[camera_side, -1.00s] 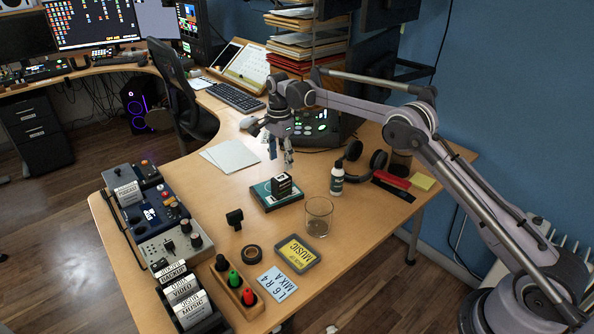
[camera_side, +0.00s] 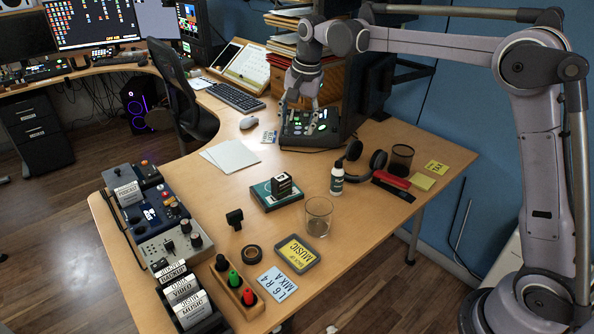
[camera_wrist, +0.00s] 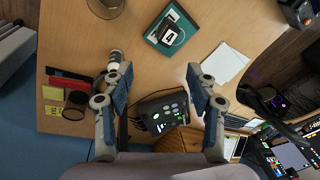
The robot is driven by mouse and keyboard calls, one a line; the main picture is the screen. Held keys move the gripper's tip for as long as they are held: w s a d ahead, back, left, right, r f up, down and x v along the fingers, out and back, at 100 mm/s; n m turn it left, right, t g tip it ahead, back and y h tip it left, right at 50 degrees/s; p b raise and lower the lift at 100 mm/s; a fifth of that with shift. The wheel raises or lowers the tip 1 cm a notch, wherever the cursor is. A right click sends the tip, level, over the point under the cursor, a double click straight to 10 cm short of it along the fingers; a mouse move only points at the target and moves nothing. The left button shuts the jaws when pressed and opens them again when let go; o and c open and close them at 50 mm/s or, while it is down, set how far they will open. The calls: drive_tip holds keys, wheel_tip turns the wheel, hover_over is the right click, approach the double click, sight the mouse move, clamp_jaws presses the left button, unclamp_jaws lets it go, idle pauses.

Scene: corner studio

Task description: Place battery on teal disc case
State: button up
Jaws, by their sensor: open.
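The black battery (camera_side: 281,185) with a white label stands on the teal disc case (camera_side: 262,200), which lies flat near the middle of the desk. In the wrist view the battery (camera_wrist: 168,37) and the teal case (camera_wrist: 186,19) are at the top, well away from my fingers. My gripper (camera_side: 298,105) is open and empty. It is over the control pad with lit buttons (camera_side: 310,127) at the back of the desk. In the wrist view my gripper (camera_wrist: 160,85) has its two fingers wide apart, with the pad between and beyond them.
A small bottle (camera_side: 337,180), headphones (camera_side: 364,160) and a clear glass (camera_side: 318,217) stand right of the case. White paper sheets (camera_side: 229,156) lie behind it. Stacked folders and a monitor stand close to my gripper. The desk between the pad and the case is mostly clear.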

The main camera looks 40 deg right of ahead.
drive_tip(key=s+r+n+t, duration=0.2)
drive_tip(key=s+n, duration=0.4)
drive_tip(key=s, duration=0.9)
drive_tip(key=s+f+n+t, duration=0.1)
drive_tip(key=s+f+n, duration=0.2)
drive_tip(key=s, duration=0.3)
drive_tip(key=s+a+f+n+t, duration=0.1)
drive_tip(key=s+f+n, duration=0.1)
drive_tip(key=s+f, duration=0.2)
drive_tip(key=s, duration=0.2)
drive_tip(key=shift+s+a+f+n+t, duration=0.15)
drive_tip(key=shift+s+a+n+t, duration=0.05)
drive_tip(key=shift+s+n+t, duration=0.2)
